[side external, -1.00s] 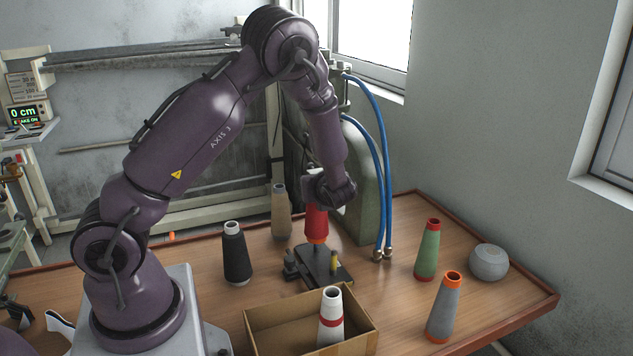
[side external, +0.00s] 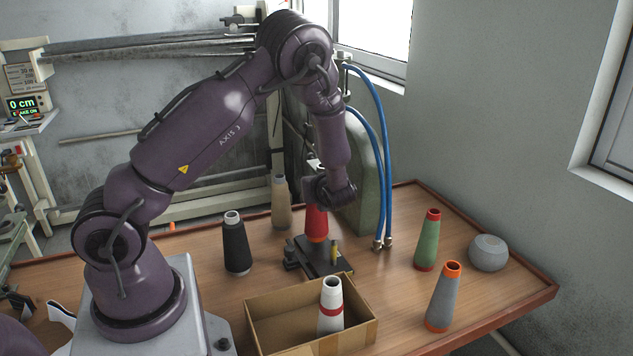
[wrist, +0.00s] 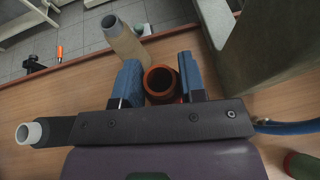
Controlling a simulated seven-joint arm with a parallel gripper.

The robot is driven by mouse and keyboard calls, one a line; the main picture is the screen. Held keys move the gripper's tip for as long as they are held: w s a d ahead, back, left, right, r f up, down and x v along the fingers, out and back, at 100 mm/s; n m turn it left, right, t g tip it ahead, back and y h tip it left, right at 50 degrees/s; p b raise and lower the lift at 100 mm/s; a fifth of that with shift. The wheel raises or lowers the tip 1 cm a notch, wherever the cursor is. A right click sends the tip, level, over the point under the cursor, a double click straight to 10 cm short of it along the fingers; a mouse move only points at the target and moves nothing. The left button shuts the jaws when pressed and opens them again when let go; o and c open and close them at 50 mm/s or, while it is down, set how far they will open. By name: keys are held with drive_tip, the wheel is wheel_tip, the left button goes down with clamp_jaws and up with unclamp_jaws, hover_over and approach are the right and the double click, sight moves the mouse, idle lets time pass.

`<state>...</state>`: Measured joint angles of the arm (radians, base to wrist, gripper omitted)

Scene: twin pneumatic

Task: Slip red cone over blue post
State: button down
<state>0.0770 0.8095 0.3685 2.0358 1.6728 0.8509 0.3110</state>
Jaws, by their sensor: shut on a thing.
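The red cone (side external: 317,224) is upright, its lower end at the dark base plate (side external: 318,267). My gripper (side external: 320,200) is shut on the cone's upper part. In the wrist view the blue finger pads of my gripper (wrist: 159,72) flank the cone's open orange-brown top rim (wrist: 160,84). A short brass peg (side external: 334,255) and a dark fitting (side external: 291,252) stand on the plate beside the cone. No blue post shows. The cone covers part of the plate, and I cannot tell whether it sits around a post or touches the plate.
Black (side external: 237,245), tan (side external: 281,205), green (side external: 428,240) and grey (side external: 443,298) cones stand around. A white cone (side external: 330,305) is in the cardboard box (side external: 280,325) in front. A grey round object (side external: 489,253) is at right.

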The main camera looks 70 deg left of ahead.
drive_tip(key=shift+f, duration=0.65)
drive_tip(key=c, duration=0.6)
unclamp_jaws()
drive_tip(key=v, duration=1.3)
drive_tip(key=shift+f, duration=0.15)
